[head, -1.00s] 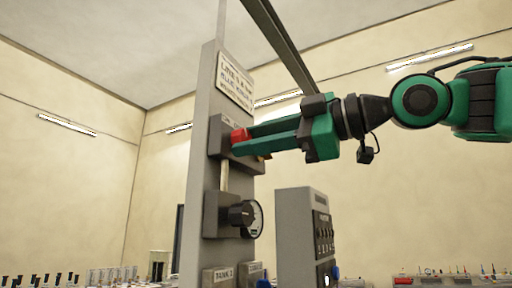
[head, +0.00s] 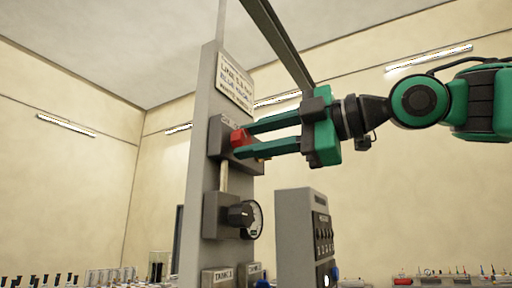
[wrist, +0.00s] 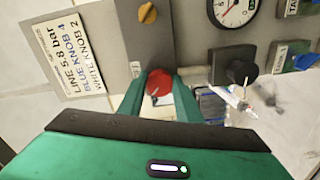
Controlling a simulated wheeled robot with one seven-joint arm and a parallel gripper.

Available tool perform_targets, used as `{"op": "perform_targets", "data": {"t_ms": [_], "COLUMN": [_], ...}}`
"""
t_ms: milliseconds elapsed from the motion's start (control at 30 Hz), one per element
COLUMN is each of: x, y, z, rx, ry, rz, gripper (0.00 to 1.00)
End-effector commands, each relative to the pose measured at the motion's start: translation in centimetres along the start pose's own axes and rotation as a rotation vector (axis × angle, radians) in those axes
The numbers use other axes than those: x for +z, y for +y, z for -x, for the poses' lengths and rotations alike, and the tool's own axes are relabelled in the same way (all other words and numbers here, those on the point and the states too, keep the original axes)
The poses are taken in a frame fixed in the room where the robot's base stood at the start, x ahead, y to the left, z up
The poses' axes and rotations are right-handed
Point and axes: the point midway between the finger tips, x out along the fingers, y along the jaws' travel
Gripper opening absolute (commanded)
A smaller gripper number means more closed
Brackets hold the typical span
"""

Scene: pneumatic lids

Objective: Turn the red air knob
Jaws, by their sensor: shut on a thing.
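The red air knob (head: 238,138) is on a dark grey block high on the upright panel in the head view. In the wrist view the red knob (wrist: 159,80) shows as a round red face with a pale mark near its lower edge. My gripper (head: 248,140) reaches in from the right, one green finger above the other, with the fingertips at the knob. In the wrist view my gripper (wrist: 157,84) has one finger on each side of the knob and is shut on it. The fingers hide part of the knob's sides.
A sign (head: 236,82) above reads line 5.8 bar, blue knob 4, white knob 2. An orange knob (wrist: 147,13) is on the same block. A black knob (head: 239,214) and a gauge (head: 256,220) sit lower. A grey control box (head: 293,240) stands to the right.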

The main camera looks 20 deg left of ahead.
Motion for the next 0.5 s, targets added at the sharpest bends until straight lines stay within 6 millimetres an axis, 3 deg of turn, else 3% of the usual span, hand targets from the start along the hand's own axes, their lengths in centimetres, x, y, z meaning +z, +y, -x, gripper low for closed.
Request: {"op": "perform_targets", "data": {"t_ms": [100, 133, 200, 500], "x": [0.65, 0.64, 0.56, 0.19], "y": [-0.23, -0.23, -0.20, -0.07], "z": [0.04, 0.03, 0.02, 0.12], "rx": [-0.006, -0.006, -0.005, -0.002], "ry": [-0.010, -0.010, -0.009, -0.003], "rz": [-0.005, -0.005, -0.005, -0.002], "gripper": [0.09, 0.38, 0.50, 0.50]}}
